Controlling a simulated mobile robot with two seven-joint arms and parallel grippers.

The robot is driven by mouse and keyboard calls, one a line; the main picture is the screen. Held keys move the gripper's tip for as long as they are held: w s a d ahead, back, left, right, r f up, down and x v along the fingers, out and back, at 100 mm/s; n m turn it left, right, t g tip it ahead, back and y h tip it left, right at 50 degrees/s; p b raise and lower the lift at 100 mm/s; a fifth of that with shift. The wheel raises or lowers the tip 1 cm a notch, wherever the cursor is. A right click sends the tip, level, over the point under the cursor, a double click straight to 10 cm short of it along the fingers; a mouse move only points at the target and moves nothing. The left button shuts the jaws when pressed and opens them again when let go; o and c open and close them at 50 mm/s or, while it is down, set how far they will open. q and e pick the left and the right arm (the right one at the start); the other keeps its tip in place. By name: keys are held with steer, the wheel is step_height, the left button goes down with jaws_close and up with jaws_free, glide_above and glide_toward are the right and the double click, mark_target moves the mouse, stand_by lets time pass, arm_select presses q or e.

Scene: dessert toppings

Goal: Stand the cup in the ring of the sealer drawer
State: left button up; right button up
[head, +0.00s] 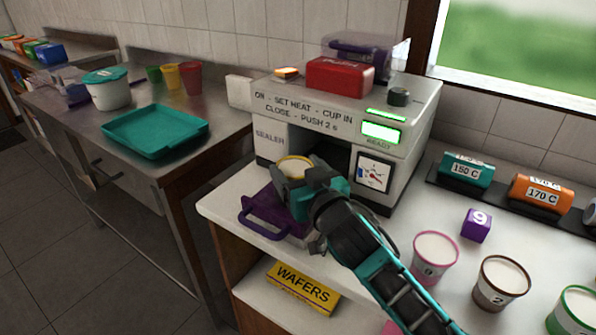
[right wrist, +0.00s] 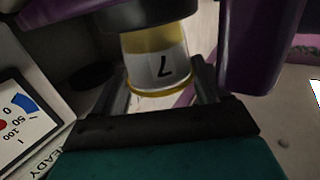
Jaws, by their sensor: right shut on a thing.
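The cup (head: 296,164) is pale with a yellow rim and stands roughly upright in my right gripper (head: 299,182). In the right wrist view the cup (right wrist: 160,62) shows an upside-down 7, between the two fingers of my right gripper (right wrist: 160,80). The purple sealer drawer (head: 262,215) is pulled out at the front of the sealer (head: 330,104). In the right wrist view a dark round part (right wrist: 150,14), perhaps the drawer's ring, meets the cup's far end. I cannot tell whether the cup is seated in it. My left gripper is not in view.
The sealer's panel lights are green. A pink-rimmed cup (head: 434,258), a brown-rimmed cup (head: 500,282) and a purple 9 block (head: 477,225) stand right of my arm. A wafers box (head: 303,288) lies on the shelf below. A teal tray (head: 154,131) is on the left table.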

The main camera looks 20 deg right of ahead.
steer(key=o, duration=1)
steer(key=shift+f, duration=0.1)
steer(key=shift+o, duration=0.6)
steer(key=s+d, duration=0.1)
steer(key=s, duration=1.1)
steer(key=shift+r, duration=0.45)
